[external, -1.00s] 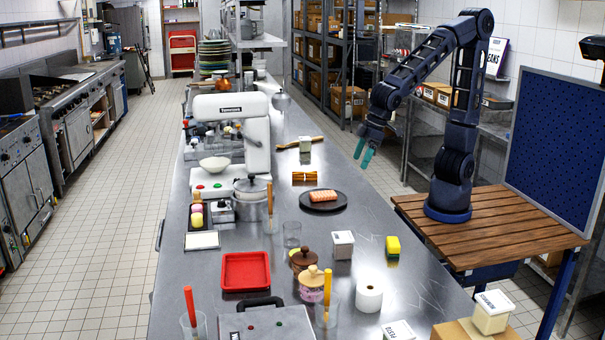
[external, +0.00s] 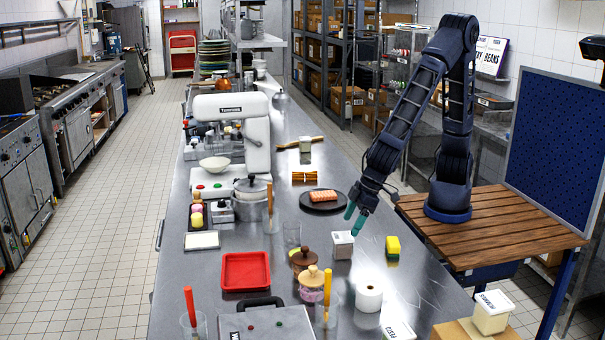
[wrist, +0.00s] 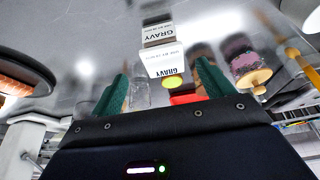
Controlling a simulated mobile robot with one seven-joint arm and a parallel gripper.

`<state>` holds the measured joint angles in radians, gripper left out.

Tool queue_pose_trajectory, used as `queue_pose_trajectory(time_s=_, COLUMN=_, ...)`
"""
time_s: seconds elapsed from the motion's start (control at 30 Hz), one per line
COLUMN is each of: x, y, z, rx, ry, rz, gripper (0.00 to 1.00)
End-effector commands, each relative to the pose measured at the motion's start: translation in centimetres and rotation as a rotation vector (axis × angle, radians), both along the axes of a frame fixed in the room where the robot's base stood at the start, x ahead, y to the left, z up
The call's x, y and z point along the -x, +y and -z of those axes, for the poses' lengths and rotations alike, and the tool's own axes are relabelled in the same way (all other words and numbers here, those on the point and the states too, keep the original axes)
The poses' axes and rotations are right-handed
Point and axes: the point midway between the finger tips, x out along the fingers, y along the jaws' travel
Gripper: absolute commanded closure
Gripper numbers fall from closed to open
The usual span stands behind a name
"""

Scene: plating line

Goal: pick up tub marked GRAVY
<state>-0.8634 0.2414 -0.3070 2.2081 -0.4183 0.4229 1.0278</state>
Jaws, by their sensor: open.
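The tub marked GRAVY (wrist: 163,62) is a small white tub, its label readable in the wrist view, where it sits ahead of and between my fingers. In the external view the white tub (external: 342,246) stands upright on the steel counter, left of the yellow sponge. My gripper (external: 355,219) has green fingertips and is just above the tub, slightly to its right. In the wrist view my gripper (wrist: 160,92) is open with nothing between the fingers. I cannot tell whether a fingertip touches the tub.
A yellow sponge (external: 393,247) is close on the right. A brown-lidded jar (external: 305,263) and a pink jar (external: 312,284) stand left. A dark plate (external: 323,206) with food lies behind. A red tray (external: 246,271) is further left.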

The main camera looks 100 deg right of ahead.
Motion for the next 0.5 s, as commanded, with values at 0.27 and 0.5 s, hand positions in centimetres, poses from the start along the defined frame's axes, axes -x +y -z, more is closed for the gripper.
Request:
queue_pose_trajectory(time_s=0.27, x=-1.2, y=-0.1, z=2.8, rx=0.001, ry=0.001, rz=0.0, gripper=0.2)
queue_pose_trajectory(time_s=0.5, x=-1.7, y=-0.1, z=3.9, rx=0.002, ry=0.001, rz=0.001, gripper=0.2)
